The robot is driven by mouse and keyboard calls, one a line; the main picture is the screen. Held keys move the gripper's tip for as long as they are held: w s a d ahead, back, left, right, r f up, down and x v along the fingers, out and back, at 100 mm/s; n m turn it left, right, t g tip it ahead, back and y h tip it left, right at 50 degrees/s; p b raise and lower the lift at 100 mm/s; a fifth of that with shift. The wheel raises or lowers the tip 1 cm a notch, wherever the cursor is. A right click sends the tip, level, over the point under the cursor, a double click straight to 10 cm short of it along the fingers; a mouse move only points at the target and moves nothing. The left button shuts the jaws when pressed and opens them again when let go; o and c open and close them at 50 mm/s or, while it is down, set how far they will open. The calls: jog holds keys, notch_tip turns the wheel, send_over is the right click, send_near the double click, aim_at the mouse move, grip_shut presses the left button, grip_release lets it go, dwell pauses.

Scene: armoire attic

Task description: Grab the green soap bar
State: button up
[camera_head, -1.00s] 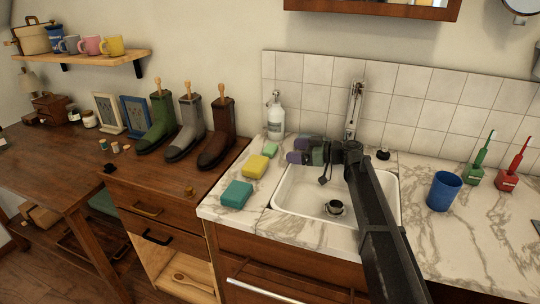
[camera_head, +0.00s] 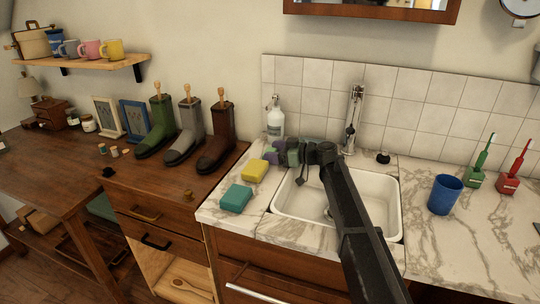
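Three soap bars lie in a slanting row on the marble counter left of the sink: a teal bar (camera_head: 236,198) nearest, a yellow bar (camera_head: 254,170) behind it, and a light green bar (camera_head: 268,149) farthest back.
A white soap bottle (camera_head: 276,118) stands just behind the gripper. The faucet (camera_head: 353,118) rises behind the white sink (camera_head: 386,190). A blue cup (camera_head: 444,194) stands to the right. Boots (camera_head: 218,146) stand on the wooden cabinet to the left.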

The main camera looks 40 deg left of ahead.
jog(key=shift+c, duration=0.5)
jog(key=shift+r+p, duration=0.5)
jog(key=shift+p, duration=0.05)
notch_tip(320, 180, up, 3)
jog(key=p, duration=0.3)
jog(key=shift+r, duration=0.15)
jog(key=f+v, duration=0.2)
jog(key=v, duration=1.5)
jog(key=shift+d+f+b, duration=0.3)
jog(key=shift+d+f, duration=0.25)
jog(key=shift+f, duration=0.2)
